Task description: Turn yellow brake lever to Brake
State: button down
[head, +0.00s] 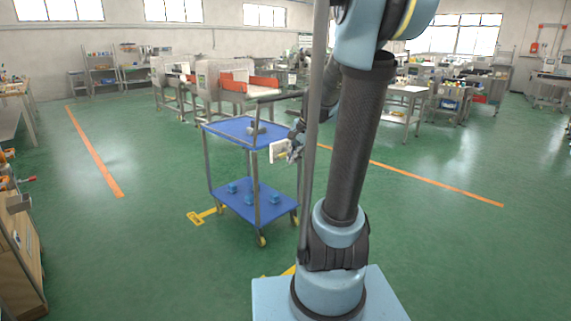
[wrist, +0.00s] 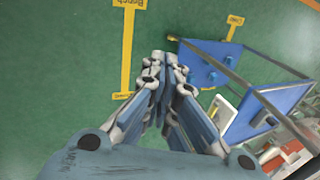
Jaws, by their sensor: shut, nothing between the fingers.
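A blue two-shelf cart (head: 232,134) with grey posts stands on the green floor left of my arm. Its casters (head: 262,241) show small yellow parts; which is the brake lever, and its position, is too small to tell. In the wrist view the cart (wrist: 203,70) lies tilted on the right, with a small yellow part (wrist: 172,38) at its near corner. My gripper (head: 294,149) is beside the cart's right end, partly hidden by my arm. In the wrist view my gripper (wrist: 166,60) is shut and empty, its tips near the cart's lower shelf edge.
Small blue objects (head: 249,199) sit on the cart's lower shelf, and a white panel (head: 278,151) is at its right end. Yellow floor markings (head: 203,215) lie beside it. Machines with orange-red parts (head: 235,82) stand behind. Open floor (head: 130,240) lies left.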

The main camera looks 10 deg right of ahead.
jog(key=w+d+f+m+t+y, duration=0.1)
jog(key=w+f+m, duration=0.4)
jog(key=w, duration=0.7)
jog(key=w+d+f+m+t, duration=0.1)
jog(key=w+d+f+m, duration=0.3)
jog(key=w, duration=0.9)
jog(key=w+d+f+m+t+y, duration=0.1)
jog(key=w+d+f+m, duration=0.2)
jog(key=w+f+m, duration=0.5)
jog(key=w, duration=0.4)
jog(key=shift+w+y, duration=0.2)
jog(key=shift+y, duration=0.1)
jog(key=shift+f, duration=0.1)
jog(key=x, duration=1)
jog(key=shift+w+a+r, duration=0.15)
jog(key=shift+w+r, duration=0.1)
jog(key=shift+r, duration=0.35)
jog(key=shift+w+a+r, duration=0.15)
jog(key=shift+w+r, duration=0.15)
jog(key=shift+r, duration=0.3)
jog(key=shift+w+a+r, duration=0.2)
jog(key=shift+w+r, duration=0.05)
jog(key=shift+r, duration=0.35)
